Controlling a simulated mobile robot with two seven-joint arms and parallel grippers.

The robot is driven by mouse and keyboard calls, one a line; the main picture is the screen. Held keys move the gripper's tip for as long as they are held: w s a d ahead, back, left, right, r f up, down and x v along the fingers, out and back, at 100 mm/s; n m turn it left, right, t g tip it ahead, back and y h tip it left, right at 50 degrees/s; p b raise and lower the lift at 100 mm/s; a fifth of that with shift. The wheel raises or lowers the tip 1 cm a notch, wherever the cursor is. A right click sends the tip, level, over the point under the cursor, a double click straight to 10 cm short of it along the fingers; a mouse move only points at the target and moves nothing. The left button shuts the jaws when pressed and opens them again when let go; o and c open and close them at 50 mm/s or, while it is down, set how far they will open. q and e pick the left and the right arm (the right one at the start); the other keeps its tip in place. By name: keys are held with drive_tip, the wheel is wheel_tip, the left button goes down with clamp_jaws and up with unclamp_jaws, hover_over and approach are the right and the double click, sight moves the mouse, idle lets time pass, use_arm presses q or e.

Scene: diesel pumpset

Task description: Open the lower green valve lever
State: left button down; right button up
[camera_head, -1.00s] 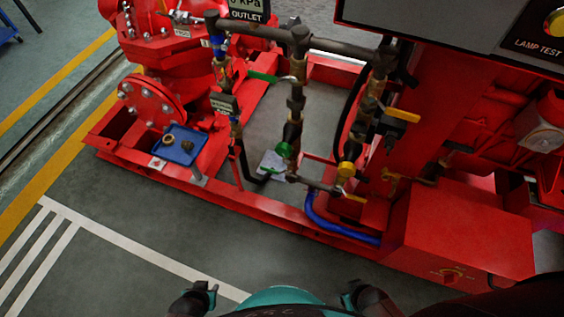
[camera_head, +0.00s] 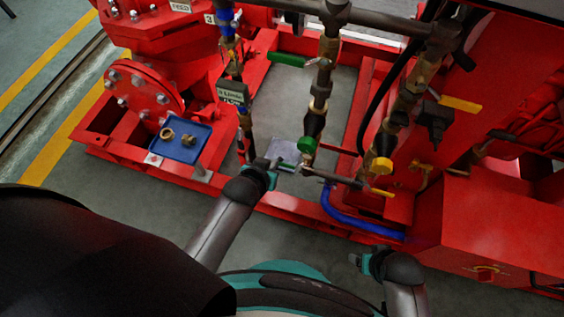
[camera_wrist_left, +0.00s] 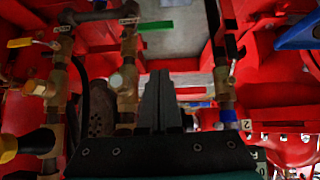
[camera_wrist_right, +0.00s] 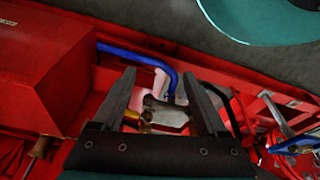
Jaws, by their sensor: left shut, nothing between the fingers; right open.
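The lower green valve lever (camera_head: 288,167) sticks out to the left from the foot of the middle brass pipe. It also shows in the left wrist view (camera_wrist_left: 155,26), past the fingertips. My left gripper (camera_head: 273,170) is shut and empty, close to the lever's free end in the head view; I cannot tell whether they touch. Its closed fingers stand upright in the left wrist view (camera_wrist_left: 160,76). My right gripper (camera_head: 357,260) is open and empty, low in front of the red frame. Its spread fingers show in the right wrist view (camera_wrist_right: 160,78).
Another green lever (camera_head: 287,59) sits higher up. Yellow levers (camera_head: 381,193) (camera_head: 460,104) are on the right pipe. A blue tray (camera_head: 181,151) with small brass fittings lies left on the red base. A blue hose (camera_head: 350,222) and red box (camera_head: 490,225) are at the right.

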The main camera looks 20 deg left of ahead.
wheel_tip(320, 180, up, 12)
drive_tip(key=w+t+b, duration=0.2)
drive_tip(key=w+b, duration=0.1)
drive_tip(key=b, duration=0.3)
use_arm(q)
drive_tip(key=w+f+b, duration=0.2)
drive_tip(key=w+f, duration=0.4)
drive_tip(key=f, duration=0.4)
drive_tip(key=shift+d+b, duration=0.25)
drive_tip(key=shift+b, duration=0.1)
use_arm(e)
drive_tip(key=w+a+t+y, duration=0.3)
drive_tip(key=w+a+t, duration=0.1)
drive_tip(key=a+t, duration=0.1)
drive_tip(key=shift+w+a+f, duration=0.25)
drive_tip(key=shift+w+a, duration=0.05)
drive_tip(key=shift+a, duration=0.5)
drive_tip(key=shift+d, duration=0.1)
